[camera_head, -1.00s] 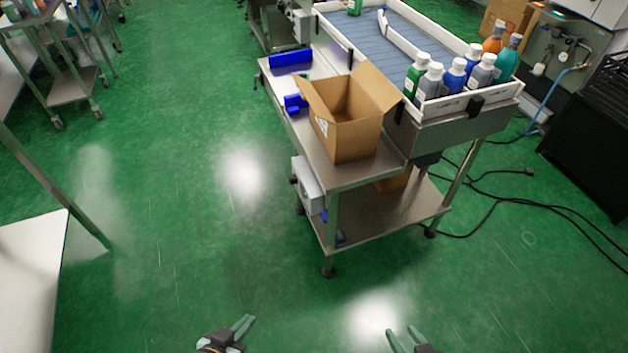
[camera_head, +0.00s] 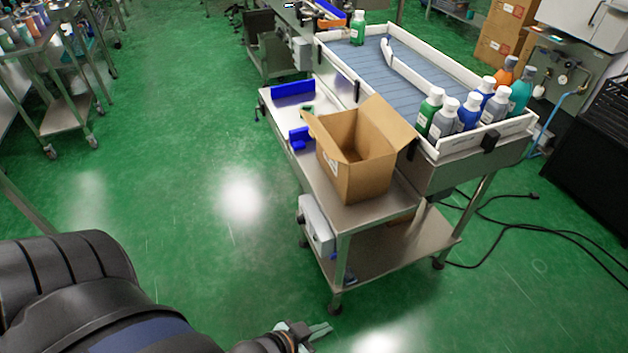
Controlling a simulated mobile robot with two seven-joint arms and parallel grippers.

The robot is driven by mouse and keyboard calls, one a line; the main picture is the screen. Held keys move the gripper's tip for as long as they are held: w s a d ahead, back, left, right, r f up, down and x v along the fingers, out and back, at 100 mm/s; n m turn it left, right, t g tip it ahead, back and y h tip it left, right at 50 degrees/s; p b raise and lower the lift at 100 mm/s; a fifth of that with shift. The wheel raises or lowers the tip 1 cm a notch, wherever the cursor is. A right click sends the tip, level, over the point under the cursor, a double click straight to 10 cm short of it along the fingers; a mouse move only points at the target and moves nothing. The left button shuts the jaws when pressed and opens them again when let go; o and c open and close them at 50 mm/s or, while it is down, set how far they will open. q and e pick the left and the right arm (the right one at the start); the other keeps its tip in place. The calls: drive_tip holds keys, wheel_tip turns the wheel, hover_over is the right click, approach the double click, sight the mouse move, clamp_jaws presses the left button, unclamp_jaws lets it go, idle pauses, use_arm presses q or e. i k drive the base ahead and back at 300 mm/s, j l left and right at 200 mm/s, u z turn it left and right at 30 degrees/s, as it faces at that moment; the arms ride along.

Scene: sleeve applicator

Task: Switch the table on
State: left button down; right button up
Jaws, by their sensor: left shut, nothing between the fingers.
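The steel table (camera_head: 392,92) with a blue slatted top and white rails stands right of centre. Its lower steel shelf part juts out toward me. A grey control box (camera_head: 316,226) is mounted on the left side of this front part, below the worktop. Any button or switch on it is too small to make out clearly. My left gripper (camera_head: 322,331) is at the bottom edge, fingers together and empty, over the green floor and in front of the table, apart from the control box. My right gripper is out of view.
An open cardboard box (camera_head: 356,165) and blue fixtures (camera_head: 294,88) sit on the worktop. Several bottles (camera_head: 444,116) stand in the table's front corner. Black cables (camera_head: 510,228) lie on the floor at right. The green floor left of the table is free.

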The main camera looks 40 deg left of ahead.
sight(300, 218)
drive_tip(key=j+z, duration=0.45)
drive_tip(key=j, duration=0.45)
drive_tip(key=j+z, duration=0.45)
drive_tip(key=j, duration=0.4)
drive_tip(key=k+j+z, duration=0.1)
drive_tip(key=j, duration=0.35)
drive_tip(key=k+j+z, duration=0.1)
drive_tip(key=j, duration=0.35)
drive_tip(key=k+j, duration=0.1)
drive_tip(key=j, duration=0.35)
drive_tip(key=k+j, duration=0.1)
drive_tip(key=j, duration=0.35)
drive_tip(key=k+j, duration=0.15)
drive_tip(key=j, duration=0.3)
drive_tip(key=k+j, duration=0.1)
drive_tip(key=j, duration=0.35)
drive_tip(key=z, duration=0.05)
